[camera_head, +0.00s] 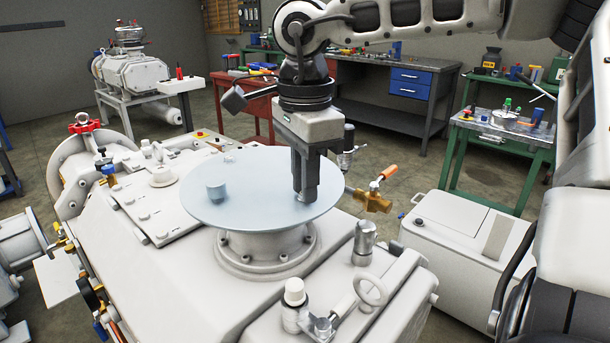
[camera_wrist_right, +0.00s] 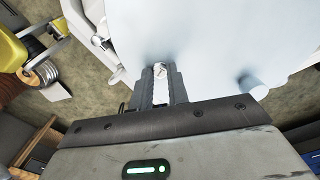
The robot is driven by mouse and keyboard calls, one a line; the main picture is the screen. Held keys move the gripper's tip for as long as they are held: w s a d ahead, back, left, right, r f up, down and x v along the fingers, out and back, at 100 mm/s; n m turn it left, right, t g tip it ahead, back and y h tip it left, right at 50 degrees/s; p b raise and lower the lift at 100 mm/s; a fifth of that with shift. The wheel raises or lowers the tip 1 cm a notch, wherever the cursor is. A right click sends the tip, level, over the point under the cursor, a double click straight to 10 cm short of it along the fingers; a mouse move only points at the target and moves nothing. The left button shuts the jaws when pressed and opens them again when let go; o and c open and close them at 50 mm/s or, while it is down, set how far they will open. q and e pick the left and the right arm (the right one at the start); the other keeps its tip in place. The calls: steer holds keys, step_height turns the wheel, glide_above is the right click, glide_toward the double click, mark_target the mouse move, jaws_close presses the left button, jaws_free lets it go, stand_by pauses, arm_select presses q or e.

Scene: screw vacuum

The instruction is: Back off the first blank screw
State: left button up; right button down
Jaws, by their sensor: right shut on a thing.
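A round pale-blue blank plate (camera_head: 262,190) lies on the flanged neck (camera_head: 265,250) of the big white vacuum pump. My right gripper (camera_head: 304,197) points straight down at the plate's right side, its fingertips at the plate surface. It is shut on a small blank screw, which shows between the fingers in the right wrist view (camera_wrist_right: 159,70); in the head view the fingers mostly hide it. A short blue-grey cylinder (camera_head: 216,193) stands on the left part of the plate and also shows in the right wrist view (camera_wrist_right: 252,86). My left gripper is not in view.
A brass valve with an orange handle (camera_head: 375,200) sits just right of the plate. A metal fitting (camera_head: 364,242), a white-capped fitting (camera_head: 295,292) and a lifting ring (camera_head: 371,288) stand in front. Workbenches (camera_head: 400,85) are behind.

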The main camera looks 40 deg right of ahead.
steer(key=shift+s+f, duration=0.15)
steer(key=shift+f, duration=0.05)
stand_by(0.4)
steer(key=c, duration=1.3)
jaws_free()
steer(key=shift+c, duration=0.2)
steer(key=shift+r, duration=0.2)
steer(key=shift+r, duration=0.25)
step_height(320, 180, up, 15)
steer(key=p, duration=0.2)
steer(key=shift+r, duration=0.15)
